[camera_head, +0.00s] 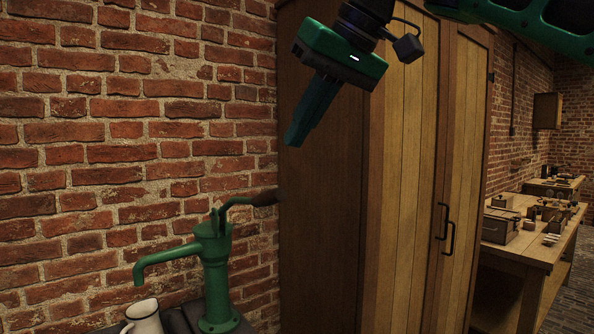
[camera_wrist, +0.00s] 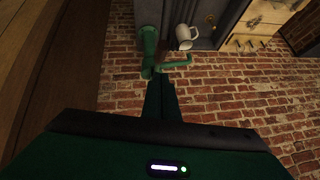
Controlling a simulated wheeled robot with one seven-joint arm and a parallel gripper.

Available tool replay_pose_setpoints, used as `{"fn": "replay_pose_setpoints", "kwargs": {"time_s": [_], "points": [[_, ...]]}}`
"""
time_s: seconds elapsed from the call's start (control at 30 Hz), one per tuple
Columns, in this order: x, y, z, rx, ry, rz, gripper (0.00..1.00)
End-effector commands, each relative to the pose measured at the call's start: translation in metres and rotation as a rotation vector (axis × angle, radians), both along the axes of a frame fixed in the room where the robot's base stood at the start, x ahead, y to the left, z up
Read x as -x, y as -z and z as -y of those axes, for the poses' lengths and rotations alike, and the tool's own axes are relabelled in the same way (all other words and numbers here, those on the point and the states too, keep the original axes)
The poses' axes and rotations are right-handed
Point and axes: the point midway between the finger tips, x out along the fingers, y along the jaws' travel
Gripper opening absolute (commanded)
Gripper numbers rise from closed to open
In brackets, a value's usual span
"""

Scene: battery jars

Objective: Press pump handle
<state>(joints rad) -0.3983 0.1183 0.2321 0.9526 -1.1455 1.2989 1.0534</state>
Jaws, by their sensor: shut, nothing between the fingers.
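A green hand pump (camera_head: 213,270) stands on a dark counter at the lower left of the head view, its spout pointing left. Its handle (camera_head: 250,201) rises from the top and reaches right, ending in a dark grip. My gripper (camera_head: 292,140) is shut and empty, pointing down and left, above and apart from the handle. In the wrist view the pump (camera_wrist: 149,43) shows at the top, just beyond the tips of my shut fingers (camera_wrist: 160,84). The handle cannot be made out clearly there.
A white mug (camera_head: 144,317) stands below the spout on the dark counter (camera_head: 178,322). A tall wooden cabinet (camera_head: 405,180) stands right of the pump, close to the handle. A brick wall (camera_head: 110,140) is behind. A workbench (camera_head: 535,245) with small items is at the far right.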

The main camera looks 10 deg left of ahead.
Motion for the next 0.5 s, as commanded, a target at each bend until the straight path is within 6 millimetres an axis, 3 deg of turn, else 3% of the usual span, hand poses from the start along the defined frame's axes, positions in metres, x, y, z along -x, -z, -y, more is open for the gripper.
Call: {"fn": "replay_pose_setpoints", "kwargs": {"time_s": [0.5], "points": [[-0.007,0.020,-0.014,-0.003,-0.002,-0.001,0.00]]}}
